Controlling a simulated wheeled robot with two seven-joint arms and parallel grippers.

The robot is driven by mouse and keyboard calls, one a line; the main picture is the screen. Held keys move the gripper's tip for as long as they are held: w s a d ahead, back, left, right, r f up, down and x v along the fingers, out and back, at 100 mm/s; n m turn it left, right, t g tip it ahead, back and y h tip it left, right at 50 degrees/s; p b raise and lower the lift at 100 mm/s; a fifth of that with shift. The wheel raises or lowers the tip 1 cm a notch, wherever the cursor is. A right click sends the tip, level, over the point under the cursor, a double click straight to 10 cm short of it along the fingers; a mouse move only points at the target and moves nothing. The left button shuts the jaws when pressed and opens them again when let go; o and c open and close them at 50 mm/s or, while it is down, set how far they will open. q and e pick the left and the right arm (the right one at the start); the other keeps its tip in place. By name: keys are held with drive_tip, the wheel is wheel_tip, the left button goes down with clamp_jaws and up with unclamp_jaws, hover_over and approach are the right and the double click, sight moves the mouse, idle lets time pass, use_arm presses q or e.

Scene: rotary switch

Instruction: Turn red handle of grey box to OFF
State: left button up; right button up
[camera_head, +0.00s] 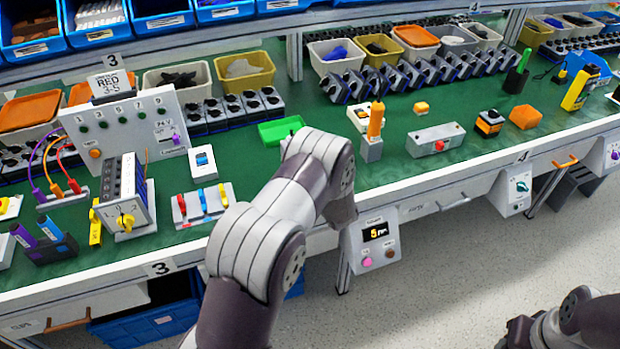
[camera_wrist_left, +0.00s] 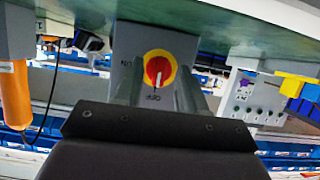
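In the left wrist view, which is upside down, a grey box shows a round red handle (camera_wrist_left: 158,69) on a yellow ring. The box (camera_wrist_left: 180,45) hangs from the green bench top in that picture. A white mark on the handle runs from its middle down toward the lettering OFF. ON lettering is at picture left. My left gripper (camera_wrist_left: 160,92) has its grey fingers apart on either side of the handle; I cannot tell whether they touch it. In the head view my left arm hides its gripper and the box. My right arm shows at the lower right corner, its gripper out of view.
Left of my arm stand a white panel with green buttons (camera_head: 124,118) and a block with red and blue levers (camera_head: 201,203). A green tray (camera_head: 280,131) lies behind my arm. Right of it are an orange-handled tool (camera_head: 376,120) and a grey box with a red button (camera_head: 436,140).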

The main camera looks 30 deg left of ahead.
use_arm(q)
drive_tip(key=v, duration=1.2)
drive_tip(key=shift+s+d, duration=0.25)
drive_tip(key=shift+r, duration=0.1)
